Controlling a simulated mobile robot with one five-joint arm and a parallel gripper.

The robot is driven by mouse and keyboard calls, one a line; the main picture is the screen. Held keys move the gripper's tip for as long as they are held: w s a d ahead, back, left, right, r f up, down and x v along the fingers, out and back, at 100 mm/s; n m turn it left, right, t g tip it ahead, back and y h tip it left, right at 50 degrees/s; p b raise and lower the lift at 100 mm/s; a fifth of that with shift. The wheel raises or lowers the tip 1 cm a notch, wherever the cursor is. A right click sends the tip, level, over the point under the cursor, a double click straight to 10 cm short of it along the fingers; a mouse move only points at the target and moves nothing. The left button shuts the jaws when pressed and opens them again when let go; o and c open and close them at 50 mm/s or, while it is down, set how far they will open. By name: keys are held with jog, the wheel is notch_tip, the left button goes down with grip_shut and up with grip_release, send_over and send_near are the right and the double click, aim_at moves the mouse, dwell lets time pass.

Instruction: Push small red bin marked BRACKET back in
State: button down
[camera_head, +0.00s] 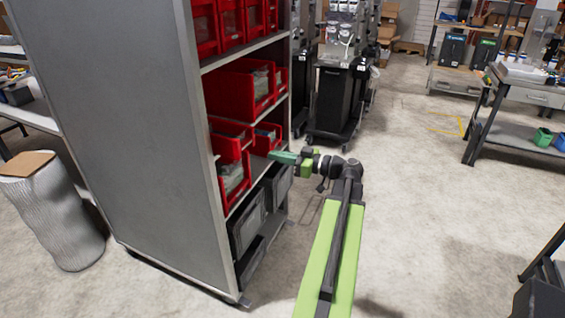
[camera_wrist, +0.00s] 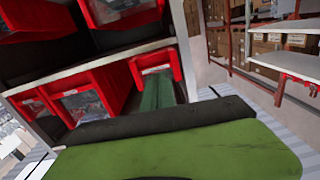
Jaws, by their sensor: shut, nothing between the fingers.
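Small red bins stand on the shelf at my gripper's height. One small red bin (camera_head: 267,139) is at the far end of that row, just behind my gripper's tip. It also appears in the wrist view (camera_wrist: 174,58), with pale contents. A nearer red bin (camera_head: 232,178) sticks out over the shelf edge. I cannot read the word BRACKET on any bin. My gripper (camera_head: 280,157) is shut and empty, pointing left into the shelf opening. Its green fingers (camera_wrist: 157,96) reach up close to the far bin's front; I cannot tell whether they touch.
The grey rack's side panel (camera_head: 115,110) stands left of my arm. A large red bin (camera_head: 240,90) is on the shelf above, and grey crates (camera_head: 247,230) are below. A black trolley (camera_head: 337,100) stands beyond.

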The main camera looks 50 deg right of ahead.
aim_at(247, 145)
jog(key=x, duration=0.5)
jog(key=d+r+x, duration=0.1)
jog(key=x, duration=0.1)
jog(key=shift+w, duration=0.4)
jog(key=shift+x, duration=5.05)
jog(key=shift+v, duration=4.5)
jog(key=shift+f, duration=0.1)
